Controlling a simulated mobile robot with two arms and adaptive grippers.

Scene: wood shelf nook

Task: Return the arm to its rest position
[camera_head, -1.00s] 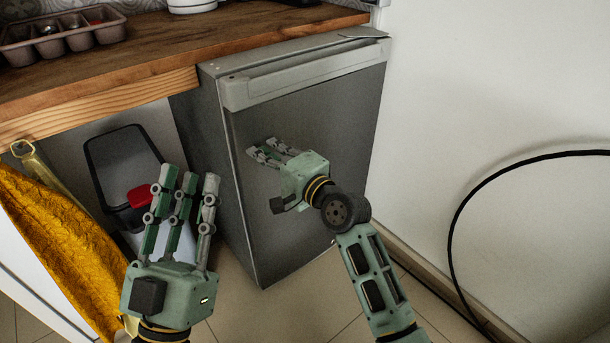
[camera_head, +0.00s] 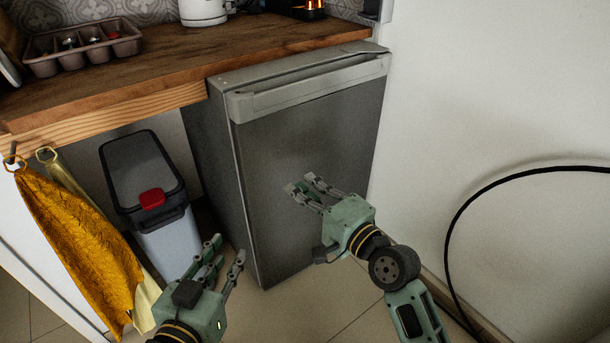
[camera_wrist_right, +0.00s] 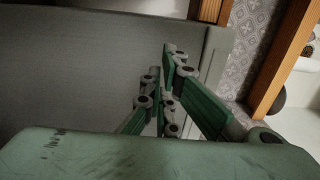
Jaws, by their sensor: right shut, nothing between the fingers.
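My right gripper (camera_head: 303,186) is shut and empty in front of the grey door of a small fridge (camera_head: 312,145). From the head view I cannot tell how far its fingers are from the door. Its green and grey fingers come together in the right wrist view (camera_wrist_right: 165,85), with nothing between them. My left gripper (camera_head: 228,250) is low in the head view, left of the fridge and in front of the bin. Its fingers point up and away, with nothing visible held. Whether they are open or shut is unclear.
A grey bin (camera_head: 167,241) with a red latch stands under the wooden counter (camera_head: 150,65). A yellow cloth (camera_head: 80,240) hangs at the left. A compartment tray (camera_head: 85,62) and a white appliance (camera_head: 203,10) sit on the counter. A black cable (camera_head: 449,250) curves along the right wall.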

